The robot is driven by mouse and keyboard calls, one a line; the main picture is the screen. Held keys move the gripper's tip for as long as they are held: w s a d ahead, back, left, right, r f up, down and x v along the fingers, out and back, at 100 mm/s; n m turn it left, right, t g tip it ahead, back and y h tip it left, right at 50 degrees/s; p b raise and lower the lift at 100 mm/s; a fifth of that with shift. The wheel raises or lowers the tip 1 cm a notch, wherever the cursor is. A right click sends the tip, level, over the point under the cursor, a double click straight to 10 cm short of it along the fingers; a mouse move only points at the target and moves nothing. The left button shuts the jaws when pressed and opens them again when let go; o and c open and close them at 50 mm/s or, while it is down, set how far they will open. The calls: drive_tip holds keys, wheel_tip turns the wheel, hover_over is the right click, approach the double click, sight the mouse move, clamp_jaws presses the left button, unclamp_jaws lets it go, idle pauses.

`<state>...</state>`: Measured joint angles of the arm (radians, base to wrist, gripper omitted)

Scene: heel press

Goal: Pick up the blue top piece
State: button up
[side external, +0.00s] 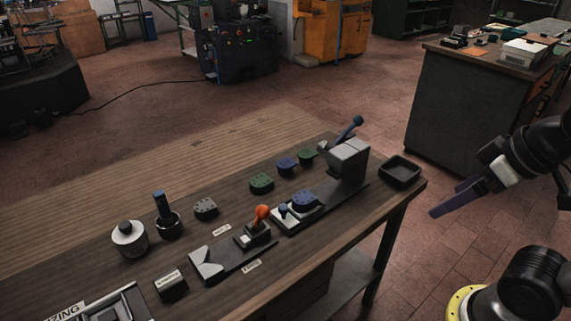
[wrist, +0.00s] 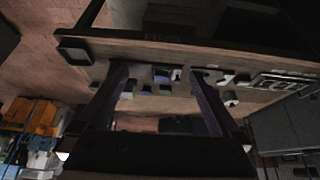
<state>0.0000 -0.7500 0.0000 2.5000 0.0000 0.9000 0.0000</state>
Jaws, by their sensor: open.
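A dark blue, flat rounded piece with small holes (side external: 287,164) lies on the workbench, in a row between two green pieces (side external: 262,183) (side external: 306,156). A second blue piece (side external: 306,201) sits on the pale plate of the press fixture, nearer the bench's front edge. My gripper (side external: 449,200) is open and empty, off the right end of the bench and apart from both blue pieces. In the wrist view my gripper (wrist: 159,73) shows its two fingers spread wide, with the bench beyond them. The small pieces there are dark and hard to tell apart.
The press has a grey block (side external: 348,160) and a blue-handled lever (side external: 350,128). An empty black tray (side external: 400,170) stands at the bench's right end. An orange-knobbed clamp (side external: 261,216), a grey piece (side external: 205,208) and a round canister (side external: 129,238) stand to the left.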

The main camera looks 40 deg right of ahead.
drive_tip(key=w+d+r+m+t+h, duration=0.15)
drive_tip(key=w+r+m, duration=0.35)
drive_tip(key=w+r, duration=0.65)
drive_tip(key=m+g, duration=0.2)
drive_tip(key=g, duration=0.2)
hover_over(287, 164)
drive_tip(key=s+a, duration=0.2)
drive_tip(key=s, duration=0.1)
wheel_tip(287, 164, down, 28)
drive_tip(key=shift+t+h, duration=0.35)
drive_tip(key=shift+h, duration=0.2)
drive_tip(key=shift+x, duration=3.25)
